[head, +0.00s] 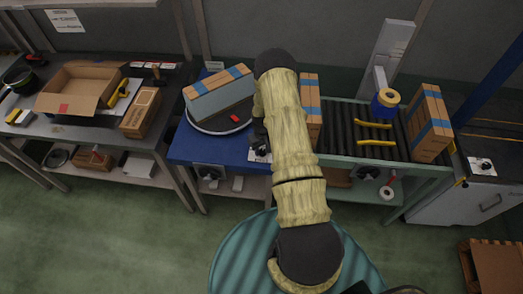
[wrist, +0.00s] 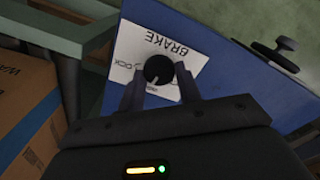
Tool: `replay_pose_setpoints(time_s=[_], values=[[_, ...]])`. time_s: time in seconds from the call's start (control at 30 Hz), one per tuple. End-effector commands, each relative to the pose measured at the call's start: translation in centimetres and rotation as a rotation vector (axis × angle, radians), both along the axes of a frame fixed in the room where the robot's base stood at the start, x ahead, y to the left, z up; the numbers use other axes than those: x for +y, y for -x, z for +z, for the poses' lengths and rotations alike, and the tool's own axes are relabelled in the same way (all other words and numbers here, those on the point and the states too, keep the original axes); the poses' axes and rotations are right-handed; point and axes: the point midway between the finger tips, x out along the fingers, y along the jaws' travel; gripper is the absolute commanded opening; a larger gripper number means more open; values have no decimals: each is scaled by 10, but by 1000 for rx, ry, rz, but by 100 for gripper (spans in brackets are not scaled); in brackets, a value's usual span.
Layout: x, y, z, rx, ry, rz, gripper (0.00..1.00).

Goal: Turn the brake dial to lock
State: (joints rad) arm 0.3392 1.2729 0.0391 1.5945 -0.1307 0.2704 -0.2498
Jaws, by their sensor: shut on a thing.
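The brake dial (wrist: 158,68) is a round black knob with a short white mark, on a white label plate (wrist: 192,50) reading "BRAKE". The plate sits on a blue surface. My gripper (wrist: 159,85) has one finger on each side of the dial and is shut on it. The white mark points towards the bottom of the wrist view. Letters ending in "OCK" show left of the dial, partly hidden by a finger. In the head view my gripper (head: 262,138) is over the blue table's right part; my arm hides the dial there.
A taped box (head: 222,98) lies on a round turntable (head: 196,127) on the blue table (head: 186,147), left of my arm. A roller conveyor (head: 345,117) with another taped box (head: 428,124) stands to the right. A workbench with an open carton (head: 78,92) is at left.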

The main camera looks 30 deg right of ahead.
Motion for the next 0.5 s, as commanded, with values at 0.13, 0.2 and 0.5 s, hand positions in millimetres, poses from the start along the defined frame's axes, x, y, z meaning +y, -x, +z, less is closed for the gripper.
replay_pose_setpoints(time_s=[0.13, 0.2, 0.5], values=[[-1, 5, -5, 14, 1, -106, 11], [-1, 5, -5, 16, 1, -166, 11], [0, 6, -6, 18, 2, -448, 11]])
